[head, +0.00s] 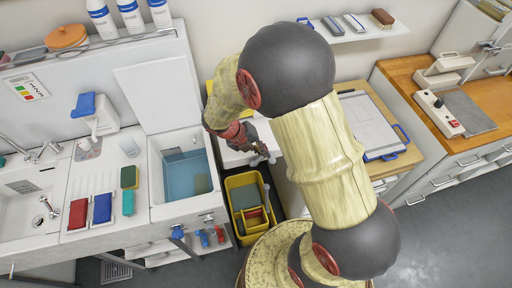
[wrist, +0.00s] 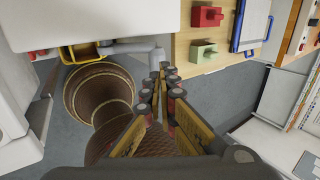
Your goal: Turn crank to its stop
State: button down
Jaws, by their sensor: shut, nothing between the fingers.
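A grey bent bar (wrist: 130,47), which looks like the crank, extends from the white unit at the top left of the wrist view. Its bent end is just beyond my gripper (wrist: 163,72). The fingers are shut with nothing between them. I cannot tell whether the fingertips touch the bar, and no stop is clearly visible. In the head view, my gripper (head: 264,154) points down between the white sink unit and the wooden bench, above the yellow bin's right side. My arm covers much of that area, and the crank cannot be made out clearly there.
A yellow bin (head: 233,190) stands on the floor beside the white sink unit (head: 155,190). A wooden bench (head: 405,160) with a blue-handled board (head: 368,125) lies right of my arm. A red block (wrist: 207,16) and a green block (wrist: 203,52) sit on wood. Grey floor is clear at lower right.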

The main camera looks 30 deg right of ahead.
aim_at(274, 158)
jog(key=shift+x, duration=1.6)
jog(key=shift+s+d+f+p, duration=0.25)
jog(key=shift+d+f+p, duration=0.3)
jog(key=shift+p, duration=0.65)
jog(key=shift+s+d+f, duration=0.1)
jog(key=shift+d, duration=0.05)
jog(key=shift+s+f, duration=0.15)
jog(key=shift+r+p, duration=0.3)
jog(key=shift+p, duration=0.2)
jog(key=d+p+v, duration=0.1)
jog(key=p+v, duration=0.4)
jog(key=v, duration=0.9)
jog(key=shift+r, duration=0.3)
jog(key=shift+d, duration=0.1)
